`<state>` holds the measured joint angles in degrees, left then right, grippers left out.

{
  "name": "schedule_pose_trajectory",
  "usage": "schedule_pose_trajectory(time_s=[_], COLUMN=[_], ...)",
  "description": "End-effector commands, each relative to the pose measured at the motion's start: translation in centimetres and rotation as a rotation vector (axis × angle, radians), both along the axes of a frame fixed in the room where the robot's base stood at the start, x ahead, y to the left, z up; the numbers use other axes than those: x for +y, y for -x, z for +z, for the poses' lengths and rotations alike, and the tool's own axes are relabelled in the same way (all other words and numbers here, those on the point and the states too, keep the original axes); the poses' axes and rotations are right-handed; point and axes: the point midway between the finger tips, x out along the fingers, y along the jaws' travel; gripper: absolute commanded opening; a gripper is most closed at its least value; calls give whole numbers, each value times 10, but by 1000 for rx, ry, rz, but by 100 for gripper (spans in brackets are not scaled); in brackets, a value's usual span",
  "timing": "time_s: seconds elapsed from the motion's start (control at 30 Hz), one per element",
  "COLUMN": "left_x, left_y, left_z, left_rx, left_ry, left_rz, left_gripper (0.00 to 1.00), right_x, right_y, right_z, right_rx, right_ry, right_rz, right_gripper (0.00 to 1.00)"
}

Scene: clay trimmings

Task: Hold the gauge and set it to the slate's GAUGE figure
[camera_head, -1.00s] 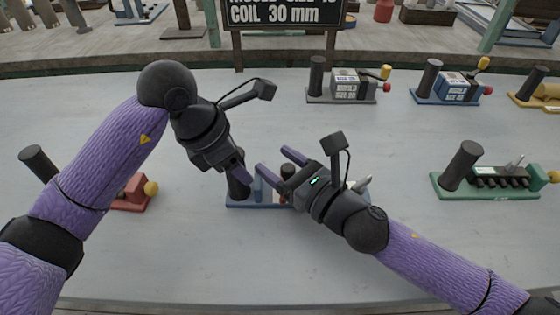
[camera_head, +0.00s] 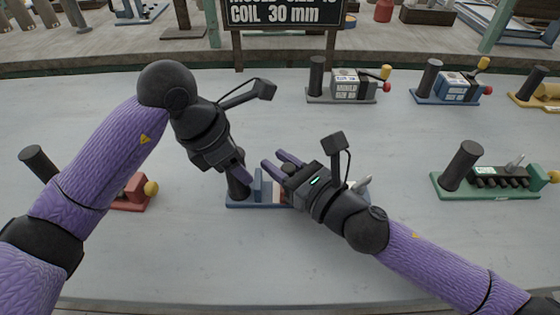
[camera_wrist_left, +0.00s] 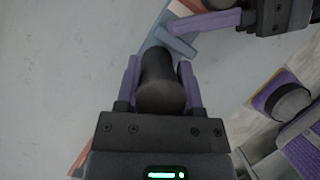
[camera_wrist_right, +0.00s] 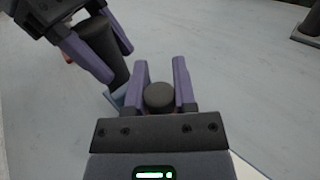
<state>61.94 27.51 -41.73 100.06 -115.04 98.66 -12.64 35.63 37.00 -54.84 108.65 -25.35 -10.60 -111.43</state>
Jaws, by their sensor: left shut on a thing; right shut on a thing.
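The gauge (camera_head: 240,204) has a blue base with upright blue plates and lies in the middle of the table, partly hidden under my right gripper. My left gripper (camera_head: 240,174) is shut on its upright black handle (camera_head: 237,189); the handle also shows between the fingers in the left wrist view (camera_wrist_left: 160,88). My right gripper (camera_head: 275,163) is shut on a dark round knob (camera_wrist_right: 159,97) on the gauge. The slate (camera_head: 285,16) stands behind the table; its COIL 30 mm line reads clearly, the line above is cut off, and no GAUGE line shows.
Other devices stand around: a grey one (camera_head: 320,98) and a blue one (camera_head: 425,97) at the back, a green one (camera_head: 450,190) at right, a red one (camera_head: 132,195) partly behind my left arm, a yellow one (camera_head: 548,92) at the right edge. The front table is clear.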

Motion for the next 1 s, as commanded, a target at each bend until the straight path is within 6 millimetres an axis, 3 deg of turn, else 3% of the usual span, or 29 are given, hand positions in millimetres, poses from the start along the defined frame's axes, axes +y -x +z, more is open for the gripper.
schedule_pose_trajectory(time_s=[0.73,1.0], left_x=[0,0], left_y=[0,0], left_z=[0,0], left_rx=[-1,0], left_ry=[1,0], left_rz=[-1,0], left_gripper=[0,0], right_x=[0,-11], right_y=[0,0], right_z=[0,0], right_rx=[0,-1], right_ry=[0,1], right_rz=[-1,-2], right_gripper=[0,0])
